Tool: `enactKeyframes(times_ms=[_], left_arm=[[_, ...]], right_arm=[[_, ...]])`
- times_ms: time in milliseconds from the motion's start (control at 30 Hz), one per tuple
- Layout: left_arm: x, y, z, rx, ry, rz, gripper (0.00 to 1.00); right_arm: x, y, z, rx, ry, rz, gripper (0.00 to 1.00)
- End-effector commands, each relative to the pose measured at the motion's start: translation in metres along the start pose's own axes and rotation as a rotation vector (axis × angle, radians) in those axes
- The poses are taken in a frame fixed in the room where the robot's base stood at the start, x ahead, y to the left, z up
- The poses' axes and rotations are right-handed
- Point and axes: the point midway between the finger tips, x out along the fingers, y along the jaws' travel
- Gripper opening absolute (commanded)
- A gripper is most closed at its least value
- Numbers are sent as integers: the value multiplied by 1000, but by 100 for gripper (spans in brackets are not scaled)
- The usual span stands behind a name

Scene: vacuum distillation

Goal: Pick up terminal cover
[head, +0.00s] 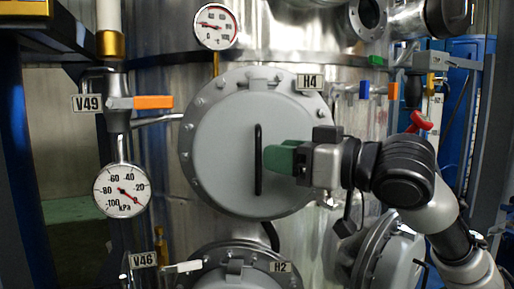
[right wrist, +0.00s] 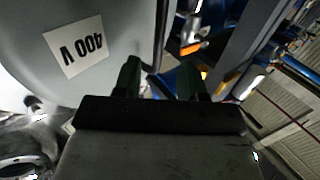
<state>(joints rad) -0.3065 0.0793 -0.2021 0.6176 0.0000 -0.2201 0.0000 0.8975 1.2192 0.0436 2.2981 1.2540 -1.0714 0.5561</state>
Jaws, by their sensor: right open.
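No part in the head view is labelled as the terminal cover. A round grey cover (head: 225,125) tagged H4, with bolts round its rim and an upright black bar handle (head: 258,160), is fixed to the steel vessel. My right gripper (head: 280,158) points left at this handle, its green fingers close to it; I cannot tell if they touch. In the right wrist view my right gripper (right wrist: 160,80) is open, with a dark bar (right wrist: 162,35) beyond the gap. My left gripper is out of view.
Two gauges (head: 216,26) (head: 122,190) and an orange valve lever (head: 153,102) tagged V49 are left of and above the cover. Another grey cover (head: 238,275) tagged H2 is below. A red handle (head: 420,122) is near my right arm.

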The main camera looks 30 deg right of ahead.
Motion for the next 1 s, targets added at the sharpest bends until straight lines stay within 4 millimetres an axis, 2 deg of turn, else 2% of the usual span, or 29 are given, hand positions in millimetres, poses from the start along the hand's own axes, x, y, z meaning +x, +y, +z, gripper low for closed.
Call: enactKeyframes(times_ms=[200, 333, 633, 900, 1000], left_arm=[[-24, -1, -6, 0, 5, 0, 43], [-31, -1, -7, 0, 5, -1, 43], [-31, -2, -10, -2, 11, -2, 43], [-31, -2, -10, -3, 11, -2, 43], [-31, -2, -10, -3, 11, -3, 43]], right_arm=[[29, 2, -5, 4, -1, -5, 41], [46, 2, -3, 3, -1, -3, 41], [52, 2, 1, 0, 0, -1, 41], [52, 3, 0, 0, 0, -1, 1], [52, 3, 0, 0, 0, -1, 0]])
